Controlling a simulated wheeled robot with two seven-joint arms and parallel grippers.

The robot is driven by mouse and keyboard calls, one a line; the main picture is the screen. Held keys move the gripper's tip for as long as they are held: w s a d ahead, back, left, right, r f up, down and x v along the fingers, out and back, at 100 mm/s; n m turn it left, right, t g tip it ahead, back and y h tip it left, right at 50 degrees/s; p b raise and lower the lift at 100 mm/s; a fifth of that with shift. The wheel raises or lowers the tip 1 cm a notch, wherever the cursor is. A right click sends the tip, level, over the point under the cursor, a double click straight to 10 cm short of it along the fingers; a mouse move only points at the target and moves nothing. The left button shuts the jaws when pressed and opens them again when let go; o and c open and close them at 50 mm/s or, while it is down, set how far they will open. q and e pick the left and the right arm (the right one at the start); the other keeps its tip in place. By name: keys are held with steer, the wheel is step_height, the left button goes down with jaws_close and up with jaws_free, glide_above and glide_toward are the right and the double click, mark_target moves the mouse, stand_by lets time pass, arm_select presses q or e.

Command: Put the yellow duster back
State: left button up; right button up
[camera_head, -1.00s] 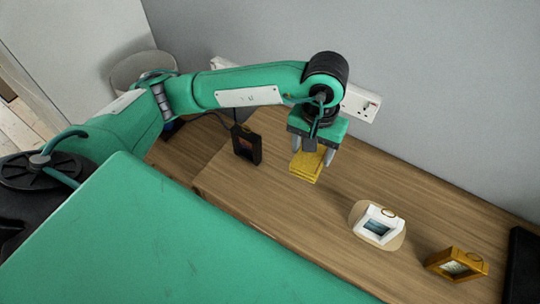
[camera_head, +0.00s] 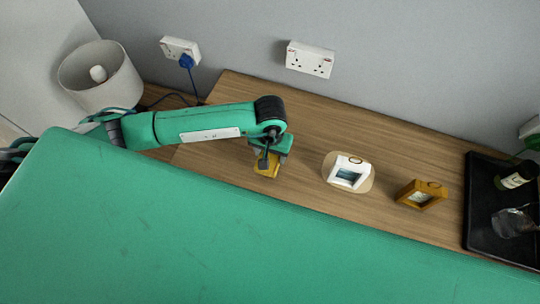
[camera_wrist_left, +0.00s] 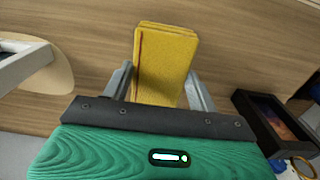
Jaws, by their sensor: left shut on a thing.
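The yellow duster (camera_head: 265,171) is a folded yellow cloth block. My left gripper (camera_head: 267,161) is shut on it over the wooden desk top (camera_head: 310,125), left of the white frame. In the left wrist view the duster (camera_wrist_left: 165,62) sits between the two grey fingers, its folded layers showing at the far end. I cannot tell whether its underside touches the wood. My right gripper is not in view.
A white frame (camera_head: 349,171) stands on a round tan mat (camera_head: 365,185). Right of it are an orange-brown frame (camera_head: 421,194) and a black tray (camera_head: 478,205) with a bottle (camera_head: 516,178). A dark frame (camera_wrist_left: 273,122) shows near the gripper in the left wrist view.

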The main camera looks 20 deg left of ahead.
mark_target(270, 156)
arm_select(q)
step_height(270, 156, down, 3)
steer(key=shift+f+p, duration=0.15)
steer(key=shift+p, duration=0.35)
steer(key=shift+f, duration=0.25)
steer(key=o, duration=0.4)
steer(key=shift+f, duration=0.15)
steer(key=o, duration=0.5)
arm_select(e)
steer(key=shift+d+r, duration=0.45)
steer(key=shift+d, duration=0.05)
